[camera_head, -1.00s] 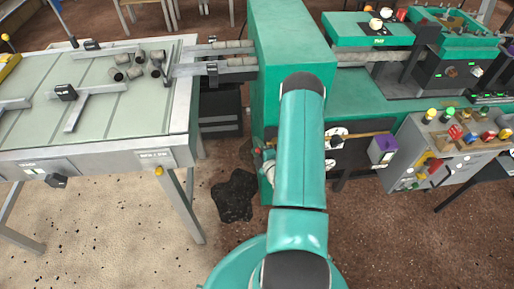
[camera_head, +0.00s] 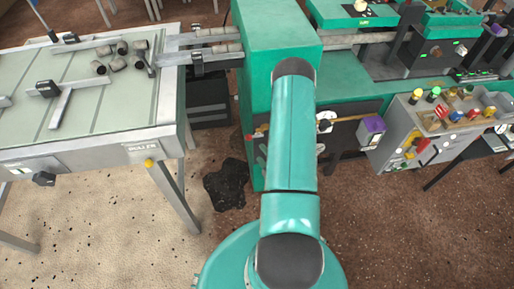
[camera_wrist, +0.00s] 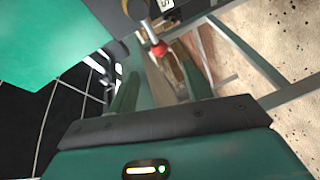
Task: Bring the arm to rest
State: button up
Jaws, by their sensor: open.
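My teal arm rises through the middle of the head view, in front of the green machine (camera_head: 270,35). My gripper is hidden behind the arm in that view. In the wrist view my gripper (camera_wrist: 160,82) shows its two fingers spread apart, with no object held between them. A red-tipped rod (camera_wrist: 157,48) appears beyond the fingers; I cannot tell whether it is close to them.
A grey control box (camera_head: 425,135) with coloured knobs stands at right, near a purple box (camera_head: 371,131). A dark patch (camera_head: 225,185) lies on the floor. The brown floor at lower right is clear.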

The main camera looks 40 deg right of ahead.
jog(key=shift+s, duration=0.4)
jog(key=w+r+m+g, duration=0.2)
jog(key=w+r+g, duration=0.1)
jog(key=w+r, duration=0.95)
jog(key=w+a+r+m+g, duration=0.1)
jog(key=a+r+m, duration=0.15)
jog(key=r, duration=0.35)
jog(key=w+a+r+m+g, duration=0.1)
jog(key=w+a+r+g, duration=0.1)
jog(key=a+r, duration=0.25)
jog(key=s+a+r+m+g+y, duration=0.15)
jog(key=s+a+r+m, duration=0.35)
jog(key=a+r, duration=0.5)
jog(key=s+a+r+m+g+y, duration=0.1)
jog(key=s+a+r, duration=0.3)
jog(key=s, duration=0.3)
jog(key=s+a+r+m+g+y, duration=0.1)
jog(key=s+a+r+g, duration=0.1)
jog(key=s+a, duration=0.4)
jog(key=s+r, duration=0.1)
jog(key=s, duration=0.1)
jog(key=shift+s+a+r, duration=0.2)
jog(key=shift+s+r, duration=0.1)
jog(key=shift+r, duration=0.05)
